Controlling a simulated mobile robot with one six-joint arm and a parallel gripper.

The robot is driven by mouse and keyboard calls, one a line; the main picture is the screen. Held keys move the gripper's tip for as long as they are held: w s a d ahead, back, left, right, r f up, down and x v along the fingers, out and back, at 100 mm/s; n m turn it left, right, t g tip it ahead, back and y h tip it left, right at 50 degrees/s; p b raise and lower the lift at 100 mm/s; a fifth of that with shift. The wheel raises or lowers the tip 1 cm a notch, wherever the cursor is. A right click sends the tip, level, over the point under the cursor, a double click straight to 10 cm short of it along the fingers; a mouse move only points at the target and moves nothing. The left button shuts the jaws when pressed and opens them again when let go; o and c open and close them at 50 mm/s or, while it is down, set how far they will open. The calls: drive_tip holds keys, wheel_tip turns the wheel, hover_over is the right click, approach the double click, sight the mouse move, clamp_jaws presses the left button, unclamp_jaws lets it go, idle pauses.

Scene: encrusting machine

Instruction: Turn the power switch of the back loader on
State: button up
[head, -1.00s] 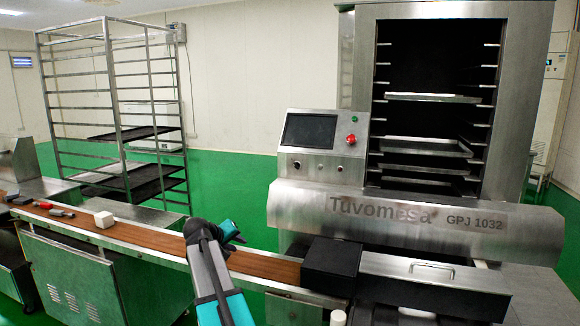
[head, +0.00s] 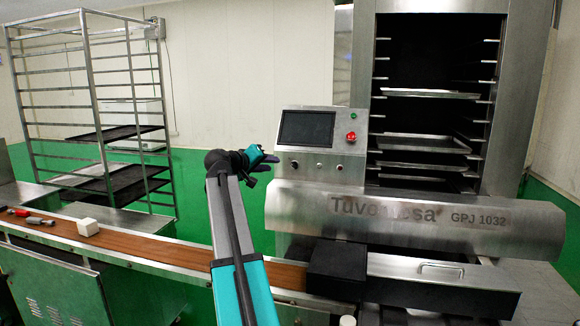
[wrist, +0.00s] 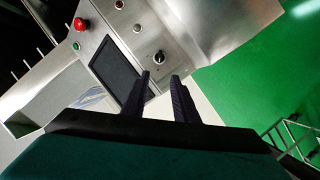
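The back loader's steel control panel (head: 310,143) stands in the middle of the head view. A rotary switch (head: 295,164) sits low on its left side, below the screen; I take it for the power switch. In the wrist view this switch (wrist: 159,58) is a round dark knob with a light bar, just beyond the fingertips. My gripper (head: 270,158) is just left of the panel. In the wrist view my gripper (wrist: 161,76) has its two dark fingers apart with nothing between them. The fingers are not seen touching the switch.
A red button (head: 351,137) and a dark screen (head: 306,129) are on the panel. The steel cover (head: 415,220) juts out below it. A brown conveyor (head: 150,249) runs along the front, with a white block (head: 88,227) on it. A rack (head: 95,120) stands back left.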

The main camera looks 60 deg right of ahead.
sight(293, 165)
drive_tip(key=shift+d, duration=0.2)
drive_tip(key=x, duration=1.3)
drive_tip(key=shift+s+d+f+p, duration=0.2)
drive_tip(key=shift+d+p, duration=0.1)
drive_tip(key=shift+p, duration=0.1)
drive_tip(key=shift+r, duration=0.1)
clamp_jaws()
